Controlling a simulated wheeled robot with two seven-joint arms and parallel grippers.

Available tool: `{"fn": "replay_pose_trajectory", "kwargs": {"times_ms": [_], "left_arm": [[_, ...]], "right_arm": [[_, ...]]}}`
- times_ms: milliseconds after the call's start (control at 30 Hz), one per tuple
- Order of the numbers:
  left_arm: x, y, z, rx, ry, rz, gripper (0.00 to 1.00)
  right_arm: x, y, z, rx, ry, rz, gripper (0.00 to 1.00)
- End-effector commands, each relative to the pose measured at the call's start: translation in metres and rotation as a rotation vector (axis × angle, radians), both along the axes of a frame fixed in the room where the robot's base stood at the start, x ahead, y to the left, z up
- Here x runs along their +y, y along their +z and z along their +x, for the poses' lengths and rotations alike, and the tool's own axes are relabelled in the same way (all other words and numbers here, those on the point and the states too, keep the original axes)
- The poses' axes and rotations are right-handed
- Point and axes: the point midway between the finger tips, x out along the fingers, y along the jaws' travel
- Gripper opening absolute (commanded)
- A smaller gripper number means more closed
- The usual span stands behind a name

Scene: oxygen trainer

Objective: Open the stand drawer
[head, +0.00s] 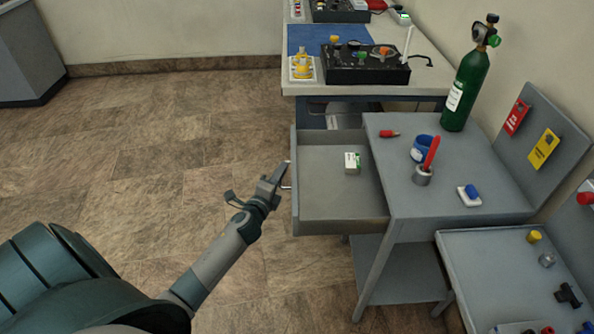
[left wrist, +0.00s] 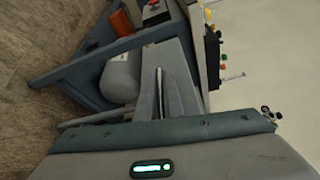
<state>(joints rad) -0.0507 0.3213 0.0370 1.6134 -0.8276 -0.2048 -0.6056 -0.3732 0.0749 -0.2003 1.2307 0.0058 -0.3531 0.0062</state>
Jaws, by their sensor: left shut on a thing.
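The stand drawer (head: 335,208) is pulled out to the left of the grey stand (head: 455,200) in the head view. A small white and green box (head: 352,163) lies inside it. The drawer's pale handle (head: 287,175) is on its left front face. My left gripper (head: 278,178) is at this handle, shut on it, and partly covers it. My right gripper is in neither view.
A workbench (head: 430,85) stands behind. The floor (head: 170,160) left of the drawer is clear.

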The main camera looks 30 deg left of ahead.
Motion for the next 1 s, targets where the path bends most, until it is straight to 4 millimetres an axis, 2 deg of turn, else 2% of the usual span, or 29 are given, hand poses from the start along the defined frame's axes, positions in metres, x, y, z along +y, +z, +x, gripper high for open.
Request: {"fn": "replay_pose_trajectory", "kwargs": {"times_ms": [167, 500, 533, 600, 1000], "left_arm": [[0.0076, -0.0016, -0.0058, 0.003, 0.002, -0.001, 0.00], [0.0083, -0.0017, -0.0062, 0.003, 0.002, -0.001, 0.00], [0.0082, -0.0017, -0.0062, 0.003, 0.002, -0.001, 0.15], [0.0081, -0.0015, -0.0060, 0.003, 0.002, -0.001, 0.27], [0.0072, -0.0005, -0.0082, 0.001, 0.000, 0.000, 0.27]], "right_arm": [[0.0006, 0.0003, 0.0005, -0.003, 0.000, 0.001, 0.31], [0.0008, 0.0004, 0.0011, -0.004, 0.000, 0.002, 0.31], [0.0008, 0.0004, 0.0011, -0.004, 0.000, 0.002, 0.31], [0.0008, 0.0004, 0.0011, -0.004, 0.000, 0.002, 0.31], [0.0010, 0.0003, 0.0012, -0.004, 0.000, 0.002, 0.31]]}}
